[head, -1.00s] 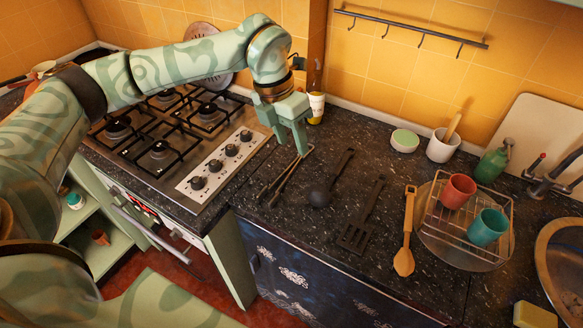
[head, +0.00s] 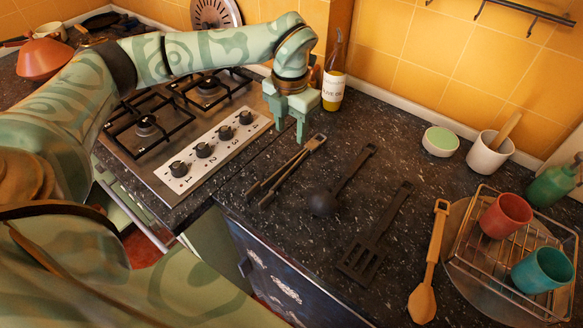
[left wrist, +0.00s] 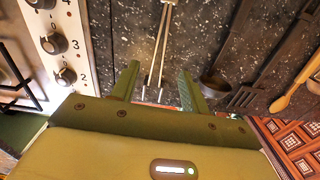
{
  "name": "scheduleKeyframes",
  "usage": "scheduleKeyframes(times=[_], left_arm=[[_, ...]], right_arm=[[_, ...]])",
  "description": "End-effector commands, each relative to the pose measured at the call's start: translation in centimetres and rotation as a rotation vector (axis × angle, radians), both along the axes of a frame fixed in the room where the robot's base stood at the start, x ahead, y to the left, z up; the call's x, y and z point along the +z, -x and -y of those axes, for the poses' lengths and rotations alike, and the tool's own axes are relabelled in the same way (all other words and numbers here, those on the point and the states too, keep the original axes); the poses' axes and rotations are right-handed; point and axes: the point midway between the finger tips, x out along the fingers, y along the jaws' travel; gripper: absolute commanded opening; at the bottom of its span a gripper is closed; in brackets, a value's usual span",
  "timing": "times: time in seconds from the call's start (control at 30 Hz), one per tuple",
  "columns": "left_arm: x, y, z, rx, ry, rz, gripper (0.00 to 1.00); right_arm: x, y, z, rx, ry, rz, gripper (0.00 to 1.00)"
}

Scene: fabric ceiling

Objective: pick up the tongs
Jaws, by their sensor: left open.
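The tongs (head: 288,169) lie on the dark speckled counter, just right of the stove, with two long thin arms. My left gripper (head: 290,134) points down close to the tongs' far end in the head view, fingers apart and empty. In the left wrist view, the tongs (left wrist: 163,45) show in line with the gap between the open fingers of the gripper (left wrist: 158,68). I cannot tell the exact height of the fingertips over the counter. My right gripper is not in view.
A black ladle (head: 325,202), a slotted turner (head: 360,258) and a wooden spoon (head: 424,298) lie right of the tongs. An oil bottle (head: 334,88) stands behind my gripper. The stove (head: 215,148) is at the left, a dish rack (head: 480,256) at the right.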

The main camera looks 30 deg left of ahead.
Motion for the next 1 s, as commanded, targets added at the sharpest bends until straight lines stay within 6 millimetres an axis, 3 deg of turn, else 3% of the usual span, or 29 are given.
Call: scheduleKeyframes(times=[0.03,0.2,0.47,0.7,0.97,1.0], left_arm=[[-1.6,0.1,0.0,0.000,0.000,-0.005,0.45],[-4.8,0.0,0.1,-0.001,0.001,-0.001,0.45],[-6.6,0.0,0.1,-0.001,0.002,0.000,0.45],[-10.5,0.0,0.2,-0.002,0.001,-0.002,0.45],[-11.0,-0.1,0.2,-0.002,0.001,0.001,0.45],[-11.0,-0.1,0.2,-0.002,0.001,0.001,0.37]], right_arm=[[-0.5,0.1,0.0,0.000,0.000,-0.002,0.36],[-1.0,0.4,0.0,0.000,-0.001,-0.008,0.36],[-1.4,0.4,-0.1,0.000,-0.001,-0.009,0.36],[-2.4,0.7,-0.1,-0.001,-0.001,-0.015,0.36],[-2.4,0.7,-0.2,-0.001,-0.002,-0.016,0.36],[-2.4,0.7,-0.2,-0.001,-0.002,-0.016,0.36]])
